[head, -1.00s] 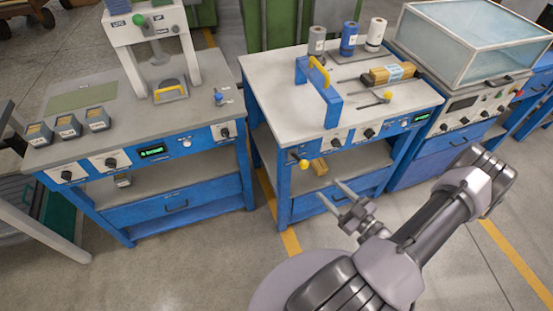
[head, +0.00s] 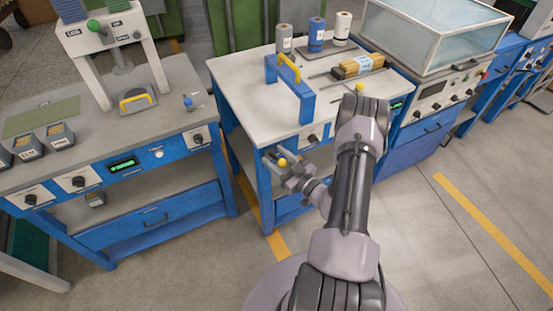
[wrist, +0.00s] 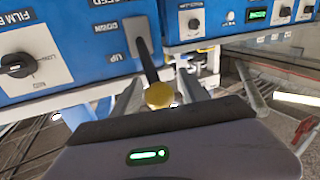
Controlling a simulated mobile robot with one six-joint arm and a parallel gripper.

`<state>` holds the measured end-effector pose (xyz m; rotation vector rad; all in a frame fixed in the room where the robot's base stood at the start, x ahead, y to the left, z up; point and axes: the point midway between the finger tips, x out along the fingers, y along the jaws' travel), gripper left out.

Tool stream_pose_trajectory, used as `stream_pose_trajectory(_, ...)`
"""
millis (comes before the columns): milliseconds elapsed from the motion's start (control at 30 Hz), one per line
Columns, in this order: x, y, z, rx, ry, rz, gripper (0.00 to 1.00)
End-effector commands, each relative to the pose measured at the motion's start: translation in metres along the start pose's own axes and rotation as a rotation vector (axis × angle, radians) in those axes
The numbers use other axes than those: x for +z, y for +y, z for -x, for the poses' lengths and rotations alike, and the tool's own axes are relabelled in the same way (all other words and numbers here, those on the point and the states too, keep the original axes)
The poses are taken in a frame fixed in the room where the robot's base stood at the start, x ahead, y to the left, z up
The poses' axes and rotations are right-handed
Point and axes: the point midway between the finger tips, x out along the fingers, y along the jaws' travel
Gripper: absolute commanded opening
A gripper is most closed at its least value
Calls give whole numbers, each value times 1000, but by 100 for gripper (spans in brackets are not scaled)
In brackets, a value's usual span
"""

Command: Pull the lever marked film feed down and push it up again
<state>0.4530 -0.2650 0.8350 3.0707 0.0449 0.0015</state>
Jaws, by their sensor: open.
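The lever has a dark rod and a yellow ball knob (wrist: 159,95). It projects from a slotted plate on the blue bench front in the wrist view. The plate reads "FEED", "DOWN" and "UP", and appears turned over in this view. The knob also shows in the head view (head: 282,162), at the left front corner of the middle bench. My gripper (wrist: 158,92) is open, with one finger on each side of the knob. In the head view my gripper (head: 276,158) is at that corner, its fingers partly hidden. I cannot tell whether they touch the lever.
A dial plate (wrist: 18,65) marked "FILM" sits beside the lever. The middle bench (head: 245,85) carries a blue arch with a yellow handle (head: 289,68), rolls and wood pieces. A left bench (head: 165,105) stands across a narrow gap. The floor in front is open.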

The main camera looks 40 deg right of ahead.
Motion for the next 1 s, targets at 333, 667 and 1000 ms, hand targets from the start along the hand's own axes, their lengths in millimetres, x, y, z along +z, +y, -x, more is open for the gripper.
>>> stream_pose_trajectory(333, 0, 0, 0, 0, 0, 0, 22)
stream_pose_trajectory(667, 0, 0, 0, 0, 0, 0, 0)
stream_pose_trajectory(1000, 0, 0, 0, 0, -1, 0, 0)
